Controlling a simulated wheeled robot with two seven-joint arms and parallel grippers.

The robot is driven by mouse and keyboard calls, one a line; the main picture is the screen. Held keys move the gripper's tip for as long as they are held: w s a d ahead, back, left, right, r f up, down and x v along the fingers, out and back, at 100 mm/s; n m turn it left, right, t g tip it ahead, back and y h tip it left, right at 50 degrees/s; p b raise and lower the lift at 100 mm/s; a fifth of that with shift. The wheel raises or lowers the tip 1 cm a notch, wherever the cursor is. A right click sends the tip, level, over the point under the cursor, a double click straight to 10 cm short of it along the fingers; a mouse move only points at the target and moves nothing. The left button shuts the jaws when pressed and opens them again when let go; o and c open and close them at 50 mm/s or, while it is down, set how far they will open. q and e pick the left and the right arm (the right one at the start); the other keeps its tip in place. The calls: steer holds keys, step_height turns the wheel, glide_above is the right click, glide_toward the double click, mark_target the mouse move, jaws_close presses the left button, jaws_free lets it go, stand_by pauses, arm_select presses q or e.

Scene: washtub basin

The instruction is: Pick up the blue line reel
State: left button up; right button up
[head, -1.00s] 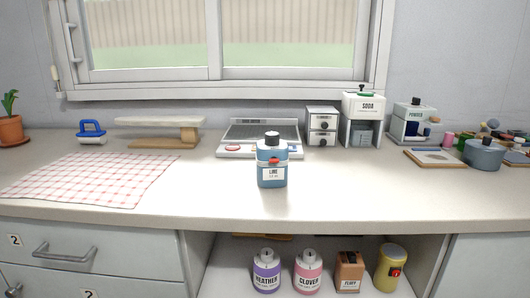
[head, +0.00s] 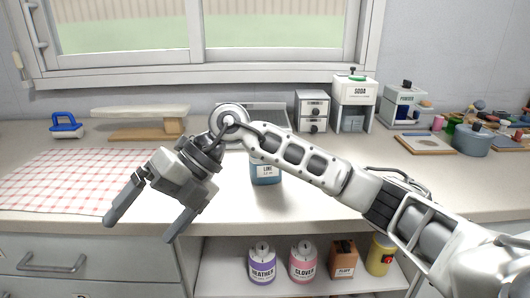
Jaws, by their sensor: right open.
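My right gripper (head: 139,229) reaches across the picture from the right. It is open and empty, its fingers pointing down and left over the counter's front edge. It is apart from the reel, which is farther back and to the left. Nothing hides the reel. My left gripper is not in view.
A checked cloth (head: 60,182) lies in front of the reel. A raised board (head: 140,112) stands right of it. Containers (head: 355,93) stand at the back right; bottles (head: 262,264) fill the shelf below.

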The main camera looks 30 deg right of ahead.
steer(key=w+d+r+m+t+h, duration=0.15)
steer(key=d+r+h, duration=0.3)
steer(key=d, duration=0.45)
steer(key=w+d+r+m+t+h+p, duration=0.1)
steer(key=w+d+r+m+h, duration=0.15)
steer(key=d+r, duration=0.45)
steer(key=w+d+r+m+t+h, duration=0.25)
steer(key=d+r+h, duration=0.2)
steer(key=d, duration=0.55)
steer(key=shift+m+g, duration=0.25)
steer(key=shift+g, duration=0.15)
steer(key=x, duration=0.9)
steer(key=shift+s+f, duration=0.3)
steer(key=shift+f, duration=0.05)
steer(key=shift+h, duration=0.25)
steer(key=shift+s+p+x, duration=0.15)
steer(key=shift+p+x, duration=0.15)
steer(key=shift+x, duration=1.25)
steer(key=shift+s+p+x, duration=0.1)
steer(key=shift+p+x, duration=0.15)
steer(key=shift+x, duration=1.35)
steer(key=c, duration=1.3)
